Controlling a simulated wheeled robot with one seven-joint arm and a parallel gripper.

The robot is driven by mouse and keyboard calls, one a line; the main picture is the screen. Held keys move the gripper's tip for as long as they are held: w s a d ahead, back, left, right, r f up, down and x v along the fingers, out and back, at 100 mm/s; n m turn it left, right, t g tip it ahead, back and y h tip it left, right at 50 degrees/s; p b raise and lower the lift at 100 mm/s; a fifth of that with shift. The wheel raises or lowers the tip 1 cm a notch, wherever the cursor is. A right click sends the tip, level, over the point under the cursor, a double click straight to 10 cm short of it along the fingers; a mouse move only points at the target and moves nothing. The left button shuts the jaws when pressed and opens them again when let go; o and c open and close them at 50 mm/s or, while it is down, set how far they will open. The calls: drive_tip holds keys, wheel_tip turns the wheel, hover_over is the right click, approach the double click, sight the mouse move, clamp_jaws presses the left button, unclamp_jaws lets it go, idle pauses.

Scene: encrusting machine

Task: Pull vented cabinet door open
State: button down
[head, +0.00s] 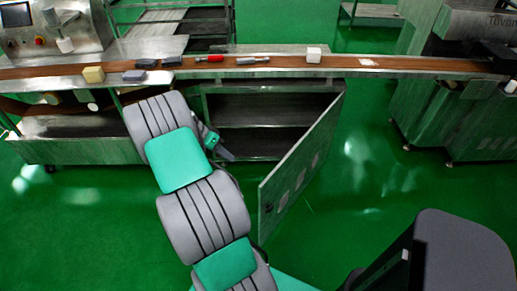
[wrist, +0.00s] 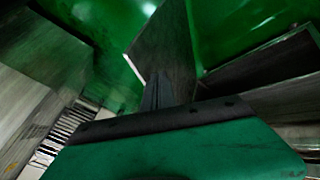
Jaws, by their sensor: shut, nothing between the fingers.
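The vented cabinet door (head: 305,160) stands wide open in the head view. It is hinged at the cabinet's right side and its free edge swings out toward me. Pale vent patches show on its face. The cabinet (head: 262,112) is open, with dark shelves inside. My gripper (head: 229,156) is at the left part of the opening, left of the door and apart from its free edge. Its fingers also show in the wrist view (wrist: 158,90), closed together and empty. A grey panel, which looks like the door (wrist: 165,45), stands beyond the fingertips there.
A machine (head: 440,90) stands at the right. Green floor (head: 385,170) is clear right of the door.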

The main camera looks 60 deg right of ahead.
drive_tip(key=s+d+f+p, duration=0.1)
drive_tip(key=s+d+f, duration=0.2)
drive_tip(key=s+f, duration=0.4)
drive_tip(key=s, duration=0.3)
drive_tip(key=shift+s+f+m+g+p, duration=0.3)
drive_tip(key=shift+s+f+m, duration=0.05)
drive_tip(key=shift+m, duration=0.05)
